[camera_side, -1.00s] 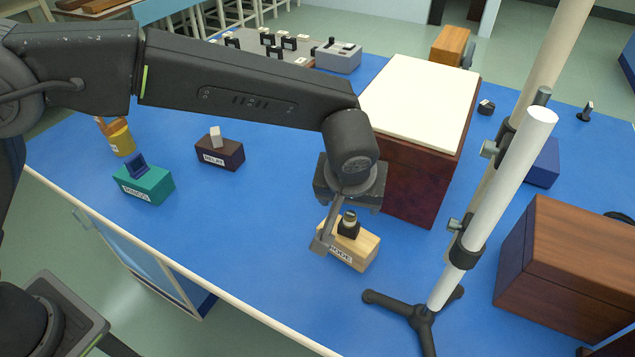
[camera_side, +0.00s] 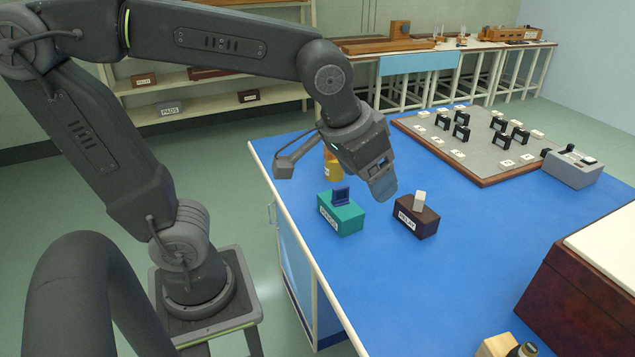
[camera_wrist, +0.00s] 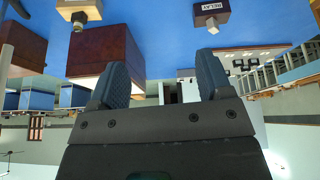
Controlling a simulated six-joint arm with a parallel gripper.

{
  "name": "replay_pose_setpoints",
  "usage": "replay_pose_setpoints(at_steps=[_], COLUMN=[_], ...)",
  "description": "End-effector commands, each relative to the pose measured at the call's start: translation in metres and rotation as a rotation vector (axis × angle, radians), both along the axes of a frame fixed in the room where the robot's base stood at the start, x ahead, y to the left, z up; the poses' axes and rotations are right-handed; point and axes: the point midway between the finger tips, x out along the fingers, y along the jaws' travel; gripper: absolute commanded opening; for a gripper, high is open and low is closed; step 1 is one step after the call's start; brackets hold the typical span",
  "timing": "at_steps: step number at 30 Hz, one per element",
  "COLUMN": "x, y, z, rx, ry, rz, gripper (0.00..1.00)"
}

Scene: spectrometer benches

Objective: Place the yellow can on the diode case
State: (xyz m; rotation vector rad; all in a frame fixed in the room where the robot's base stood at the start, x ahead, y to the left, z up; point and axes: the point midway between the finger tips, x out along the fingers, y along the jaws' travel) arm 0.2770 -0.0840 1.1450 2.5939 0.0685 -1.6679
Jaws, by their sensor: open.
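A yellow, rounded thing (camera_side: 334,171), apparently the yellow can, stands at the far left table edge in the side view. It has a white label and an orange-brown part behind it.
A teal case (camera_side: 341,215) with a blue piece and a dark relay case (camera_side: 416,222) with a white block stand close to my gripper. A white-topped dark box (camera_side: 585,305) is beside the diode case. The blue tabletop (camera_side: 465,265) between is clear.

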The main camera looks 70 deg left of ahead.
Motion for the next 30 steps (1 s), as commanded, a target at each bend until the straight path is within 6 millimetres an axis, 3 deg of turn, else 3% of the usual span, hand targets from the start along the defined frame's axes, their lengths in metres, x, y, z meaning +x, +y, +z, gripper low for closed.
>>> replay_pose_setpoints(at_steps=[3, 9, 30], x=[-0.038, -0.069, -0.074], y=[0.022, 0.034, 0.035], z=[-0.006, -0.020, -0.022], rx=[0.006, 0.023, 0.026], ry=[-0.033, -0.060, -0.064], rz=[-0.023, -0.058, -0.068], gripper=[0.72, 0.72, 0.72])
